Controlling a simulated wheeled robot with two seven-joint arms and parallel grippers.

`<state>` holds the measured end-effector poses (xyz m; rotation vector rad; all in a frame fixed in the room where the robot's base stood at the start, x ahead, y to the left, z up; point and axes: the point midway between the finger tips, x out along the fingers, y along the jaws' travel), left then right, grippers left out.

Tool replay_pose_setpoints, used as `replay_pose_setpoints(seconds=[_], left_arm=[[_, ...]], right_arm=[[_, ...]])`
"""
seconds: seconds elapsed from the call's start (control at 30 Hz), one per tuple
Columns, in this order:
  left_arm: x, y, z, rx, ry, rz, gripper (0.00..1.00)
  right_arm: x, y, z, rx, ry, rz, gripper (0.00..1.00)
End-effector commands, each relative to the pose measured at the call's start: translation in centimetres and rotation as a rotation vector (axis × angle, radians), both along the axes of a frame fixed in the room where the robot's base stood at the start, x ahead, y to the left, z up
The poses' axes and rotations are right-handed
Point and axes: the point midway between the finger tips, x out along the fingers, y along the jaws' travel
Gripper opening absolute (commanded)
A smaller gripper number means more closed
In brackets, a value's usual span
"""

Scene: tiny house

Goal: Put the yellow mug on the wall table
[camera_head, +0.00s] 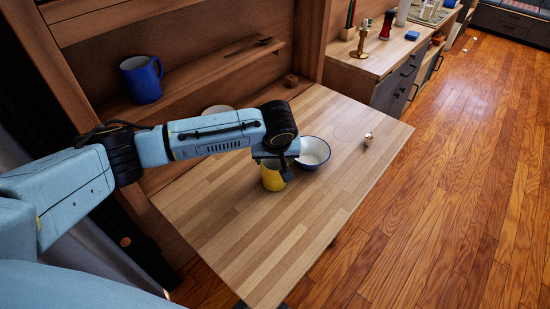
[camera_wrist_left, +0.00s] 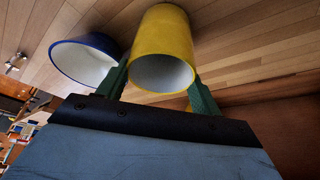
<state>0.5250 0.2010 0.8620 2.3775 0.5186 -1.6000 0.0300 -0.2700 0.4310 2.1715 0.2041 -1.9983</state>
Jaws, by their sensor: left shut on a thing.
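The yellow mug (camera_head: 272,180) is at the wooden wall table (camera_head: 245,240), beside a white bowl with a blue rim. My left gripper (camera_head: 274,166) comes down over the mug from above and is shut on it. In the left wrist view the yellow mug (camera_wrist_left: 162,50) sits between the green fingers of the left gripper (camera_wrist_left: 160,88), its white inside facing the camera. The mug looks upright and very low over the table; I cannot tell whether its base touches the top. My right gripper is not in view.
The white bowl (camera_head: 313,152) stands close to the right of the mug. A small brown object (camera_head: 368,138) lies near the table's right edge. A blue mug (camera_head: 141,79) stands on the shelf behind. The front part of the table is clear.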

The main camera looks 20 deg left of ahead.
Motion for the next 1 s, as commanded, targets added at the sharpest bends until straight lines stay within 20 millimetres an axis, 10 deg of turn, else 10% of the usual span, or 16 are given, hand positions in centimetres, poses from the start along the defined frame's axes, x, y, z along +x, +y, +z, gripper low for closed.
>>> replay_pose_setpoints(seconds=[0.27,0.3,0.43,1.0], left_arm=[[0.0,0.0,-0.1,-0.001,-0.001,0.001,0.35],[0.0,0.0,-0.1,0.000,-0.001,0.000,0.69],[0.0,0.0,-0.1,0.000,-0.001,0.000,0.86],[-1.1,-0.6,3.6,-0.002,-0.003,-0.001,0.87]], right_arm=[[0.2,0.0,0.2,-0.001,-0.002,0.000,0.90],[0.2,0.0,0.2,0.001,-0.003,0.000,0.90],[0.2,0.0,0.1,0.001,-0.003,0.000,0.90],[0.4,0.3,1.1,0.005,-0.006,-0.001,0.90]])
